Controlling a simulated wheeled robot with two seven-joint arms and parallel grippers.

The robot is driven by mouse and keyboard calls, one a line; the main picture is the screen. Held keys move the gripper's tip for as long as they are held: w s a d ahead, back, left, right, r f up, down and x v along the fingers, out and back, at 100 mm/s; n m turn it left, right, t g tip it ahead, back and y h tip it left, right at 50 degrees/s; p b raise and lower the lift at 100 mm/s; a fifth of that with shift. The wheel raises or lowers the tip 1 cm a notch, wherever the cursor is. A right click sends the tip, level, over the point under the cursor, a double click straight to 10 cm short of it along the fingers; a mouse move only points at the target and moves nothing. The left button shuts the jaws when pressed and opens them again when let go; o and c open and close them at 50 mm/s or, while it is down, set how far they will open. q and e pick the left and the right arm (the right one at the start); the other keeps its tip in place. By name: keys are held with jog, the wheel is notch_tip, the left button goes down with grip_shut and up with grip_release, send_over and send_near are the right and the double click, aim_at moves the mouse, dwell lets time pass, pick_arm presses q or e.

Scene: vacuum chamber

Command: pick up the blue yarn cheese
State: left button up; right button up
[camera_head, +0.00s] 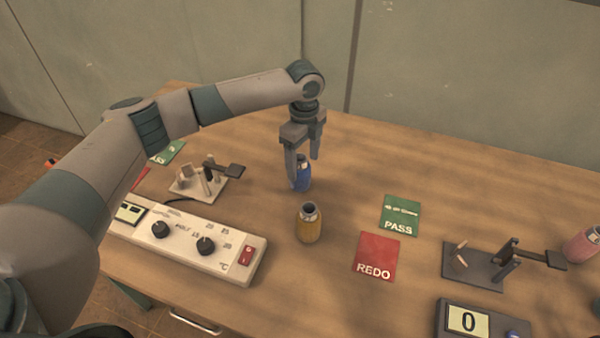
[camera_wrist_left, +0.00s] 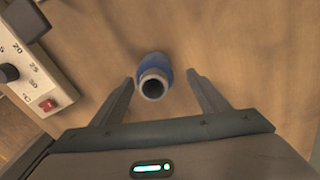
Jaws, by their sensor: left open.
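The blue yarn cheese (camera_head: 303,177) stands upright on the wooden table, with a dark tube end at its top. It also shows in the left wrist view (camera_wrist_left: 154,72), with its hollow grey tube facing the camera. My left gripper (camera_head: 303,172) is open and points down at the blue cheese. In the head view one finger overlaps the cheese's left side. In the left wrist view the cheese lies between and slightly beyond the two fingertips, with gaps on both sides. My right gripper is not in view.
A yellow yarn cheese (camera_head: 308,223) stands just in front of the blue one. A control box with knobs (camera_head: 190,238) is at left, near a small lever stand (camera_head: 200,184). Green PASS (camera_head: 400,215) and red REDO (camera_head: 377,257) mats lie right. A pink cheese (camera_head: 582,244) is far right.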

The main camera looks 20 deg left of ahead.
pick_arm(q)
jog(key=shift+f, duration=0.15)
jog(key=shift+s+a+f+p, duration=0.1)
jog(key=shift+f+p, duration=0.15)
jog(key=shift+p, duration=0.1)
jog(key=f, duration=0.1)
jog(key=f+p, duration=0.1)
jog(key=f, duration=0.1)
jog(key=shift+s+a+f+p, duration=0.2)
jog(key=shift+a+f+p, duration=0.05)
jog(key=shift+f+p, duration=0.15)
jog(key=shift+f, duration=0.35)
jog(key=shift+c, duration=0.5)
jog(key=c, duration=1.1)
